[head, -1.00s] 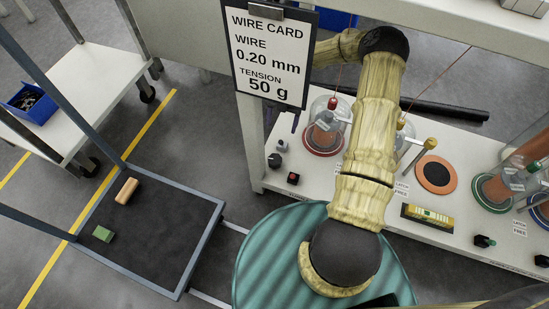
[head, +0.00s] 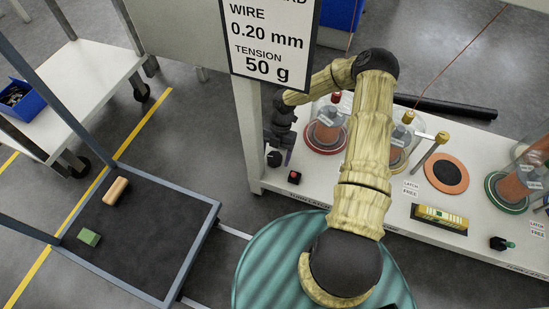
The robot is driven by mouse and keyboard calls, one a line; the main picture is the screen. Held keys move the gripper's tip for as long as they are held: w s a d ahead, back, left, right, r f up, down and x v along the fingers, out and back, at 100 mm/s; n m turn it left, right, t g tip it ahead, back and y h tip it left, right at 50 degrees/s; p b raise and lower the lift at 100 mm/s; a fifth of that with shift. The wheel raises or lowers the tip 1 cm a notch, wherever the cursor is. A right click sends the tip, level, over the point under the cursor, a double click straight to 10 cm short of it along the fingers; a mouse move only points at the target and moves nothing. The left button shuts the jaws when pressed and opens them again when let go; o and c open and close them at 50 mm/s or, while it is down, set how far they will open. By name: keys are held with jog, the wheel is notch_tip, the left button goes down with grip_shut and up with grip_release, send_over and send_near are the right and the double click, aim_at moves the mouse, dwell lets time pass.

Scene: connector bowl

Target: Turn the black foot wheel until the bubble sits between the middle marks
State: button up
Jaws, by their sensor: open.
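A yellow spirit level (head: 440,217) with a pale green vial lies near the front edge of the bench, right of my arm. Its bubble and marks are too small to read. A small round black knob (head: 274,159), which may be the foot wheel, stands at the left end of the bench. My gripper (head: 280,150) points down just above and beside this knob, with its fingers apart. It holds nothing that I can see. My forearm and the card partly hide the wrist, and I cannot tell whether a finger touches the knob.
The hanging wire card (head: 270,40) is close to my arm. An orange disc with a black centre (head: 446,173) lies behind the level.

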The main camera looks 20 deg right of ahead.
jog(key=c, duration=1)
jog(key=shift+r+m+p, duration=0.1)
jog(key=shift+m+p, duration=0.2)
jog(key=shift+p, duration=0.3)
jog(key=shift+r+m+t+p, duration=0.15)
jog(key=shift+m+t+p, duration=0.15)
jog(key=shift+m+p, duration=0.65)
jog(key=m+y+p, duration=0.1)
jog(key=m+p, duration=0.1)
jog(key=p, duration=0.1)
jog(key=shift+t, duration=0.4)
jog(key=shift+d+m+t+p, duration=0.1)
jog(key=shift+m+t+p, duration=0.3)
jog(key=shift+m+p, duration=0.8)
jog(key=shift+f+m+t+y+p, duration=0.25)
jog(key=shift+m+t+p, duration=0.25)
jog(key=shift+m+p, duration=0.55)
